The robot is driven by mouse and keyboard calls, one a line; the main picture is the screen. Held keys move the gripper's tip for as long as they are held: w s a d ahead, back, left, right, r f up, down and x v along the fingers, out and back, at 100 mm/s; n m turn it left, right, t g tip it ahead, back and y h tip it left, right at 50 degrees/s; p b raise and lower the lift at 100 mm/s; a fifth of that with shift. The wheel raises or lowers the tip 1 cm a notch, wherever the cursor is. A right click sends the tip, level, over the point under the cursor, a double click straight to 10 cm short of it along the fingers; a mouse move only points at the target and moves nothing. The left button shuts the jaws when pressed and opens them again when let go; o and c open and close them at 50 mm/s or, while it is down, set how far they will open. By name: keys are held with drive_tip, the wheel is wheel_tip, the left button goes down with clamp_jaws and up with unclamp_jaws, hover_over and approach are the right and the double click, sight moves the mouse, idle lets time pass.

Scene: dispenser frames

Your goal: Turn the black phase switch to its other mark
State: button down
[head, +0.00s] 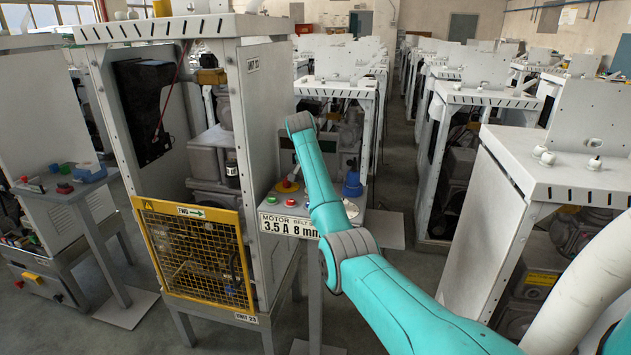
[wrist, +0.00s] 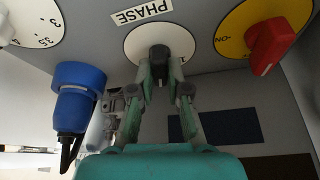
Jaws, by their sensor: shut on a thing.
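The black phase switch (wrist: 159,58) sits on a round white dial (wrist: 181,40) under a PHASE label (wrist: 141,12) in the wrist view. My gripper (wrist: 159,75) is shut on the switch's knob, one finger on each side. A mark at the dial's right edge is partly visible; the rest of the dial's lower part is hidden by the fingers. In the head view my teal arm reaches to the control panel and hides the switch and the gripper.
A red switch (wrist: 272,48) on a yellow dial (wrist: 236,28) is close on the right. A blue plug (wrist: 78,97) sticks out on the left, near the finger. A numbered white dial (wrist: 38,22) is at upper left. A yellow mesh guard (head: 195,258) fronts the frame left of the panel.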

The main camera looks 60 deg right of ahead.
drive_tip(key=m+g, duration=0.1)
drive_tip(key=m, duration=0.2)
drive_tip(key=m+g, duration=0.1)
drive_tip(key=m, duration=0.1)
drive_tip(key=shift+w+m+y, duration=0.1)
drive_tip(key=shift+m+y, duration=0.2)
drive_tip(key=shift+m, duration=0.1)
idle(0.4)
drive_tip(key=c, duration=1.1)
unclamp_jaws()
drive_tip(key=shift+c, duration=0.2)
drive_tip(key=v, duration=1.2)
drive_tip(key=shift+w, duration=0.25)
drive_tip(key=shift+f, duration=0.15)
